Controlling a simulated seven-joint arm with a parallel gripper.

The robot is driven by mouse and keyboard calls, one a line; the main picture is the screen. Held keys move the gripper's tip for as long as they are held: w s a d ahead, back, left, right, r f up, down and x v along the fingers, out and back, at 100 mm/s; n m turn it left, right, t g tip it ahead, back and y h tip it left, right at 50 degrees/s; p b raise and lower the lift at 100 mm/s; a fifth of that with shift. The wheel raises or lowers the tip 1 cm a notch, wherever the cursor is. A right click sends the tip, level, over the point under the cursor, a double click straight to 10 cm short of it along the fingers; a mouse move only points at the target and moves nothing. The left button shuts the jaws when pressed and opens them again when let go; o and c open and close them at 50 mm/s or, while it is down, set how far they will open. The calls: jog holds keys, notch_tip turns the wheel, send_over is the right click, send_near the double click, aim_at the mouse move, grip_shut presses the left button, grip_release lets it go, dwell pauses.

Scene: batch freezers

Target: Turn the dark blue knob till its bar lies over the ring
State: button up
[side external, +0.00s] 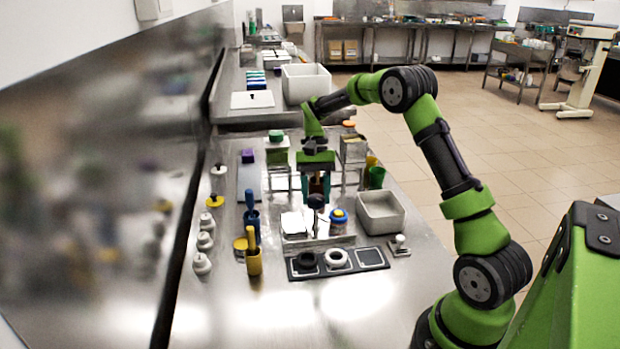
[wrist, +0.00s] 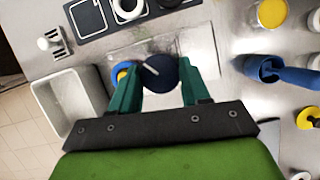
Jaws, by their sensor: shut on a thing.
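The dark blue knob (wrist: 163,76) is round and sits between the two teal fingers of my gripper (wrist: 157,68) in the wrist view. A pale bar (wrist: 151,69) on its top points to the upper left. In the side view the knob (side external: 316,202) is a small dark disc on a thin stem, under my gripper (side external: 316,190), which is shut on it. A metal plate (wrist: 202,40) lies below the knob. I cannot make out a ring mark on this plate; the knob and fingers hide part of it.
A grey bin (side external: 380,213) stands to the right, with a blue and yellow jar (side external: 338,217) near the knob. Blue and yellow cups (side external: 254,263) stand left.

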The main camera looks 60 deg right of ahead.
jog(key=n+h, duration=0.1)
jog(key=n, duration=0.1)
jog(key=n+g, duration=0.1)
jog(key=n, duration=0.2)
jog(key=shift+w+a+h, duration=0.15)
jog(key=shift+h, duration=0.25)
jog(key=shift+n+g+h, duration=0.3)
jog(key=shift+n+h, duration=0.6)
jog(key=shift+n, duration=1.6)
jog(key=o, duration=1.1)
jog(key=shift+a, duration=0.1)
jog(key=shift+c, duration=0.2)
jog(key=v, duration=1.2)
